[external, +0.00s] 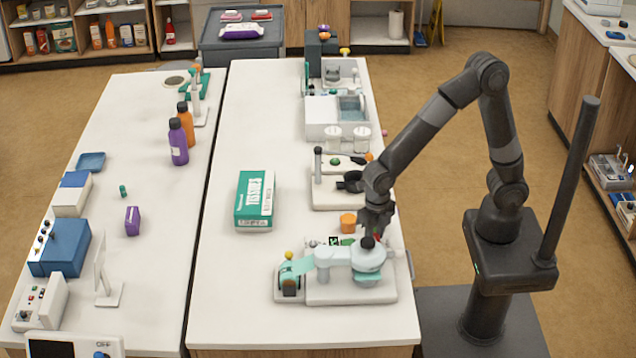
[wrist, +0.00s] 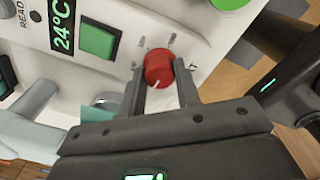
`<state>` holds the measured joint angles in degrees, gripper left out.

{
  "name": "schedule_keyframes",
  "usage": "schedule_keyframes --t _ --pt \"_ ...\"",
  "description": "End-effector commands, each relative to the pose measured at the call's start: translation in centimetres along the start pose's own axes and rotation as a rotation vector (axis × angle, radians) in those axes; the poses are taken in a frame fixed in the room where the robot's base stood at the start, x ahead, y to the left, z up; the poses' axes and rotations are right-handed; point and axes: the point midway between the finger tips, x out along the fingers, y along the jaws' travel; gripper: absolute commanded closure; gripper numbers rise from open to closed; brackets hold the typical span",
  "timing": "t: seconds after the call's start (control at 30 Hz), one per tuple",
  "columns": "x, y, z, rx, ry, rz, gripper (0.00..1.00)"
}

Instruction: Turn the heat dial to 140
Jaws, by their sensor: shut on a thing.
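The heat dial (wrist: 158,68) is a red round knob with a pale pointer line, on a white panel in the wrist view. Small tick marks surround it; their numbers are not legible. My gripper (wrist: 163,78) is shut on the red dial, one finger on each side of it. A display (wrist: 62,25) on the panel reads 24°C beside a green square button (wrist: 99,39). In the external view my gripper (external: 376,218) reaches down behind the white and teal machine (external: 325,290), and the dial is mostly hidden there.
A green and white tissue box (external: 254,200) and an orange cup-like item (external: 348,222) are near the machine. White devices line the bench's right edge behind my gripper. The bench (external: 235,300) is clear at front left. Bottles (external: 178,145) stand on the left bench.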

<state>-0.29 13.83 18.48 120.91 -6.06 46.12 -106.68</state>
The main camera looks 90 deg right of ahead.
Motion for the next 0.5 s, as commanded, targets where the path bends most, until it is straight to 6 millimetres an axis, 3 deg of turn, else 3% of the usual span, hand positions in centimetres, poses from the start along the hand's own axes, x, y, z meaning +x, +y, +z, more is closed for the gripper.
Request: schedule_keyframes --t 0.5 --pt "-0.04 0.04 -0.02 0.453 0.000 0.001 0.93"
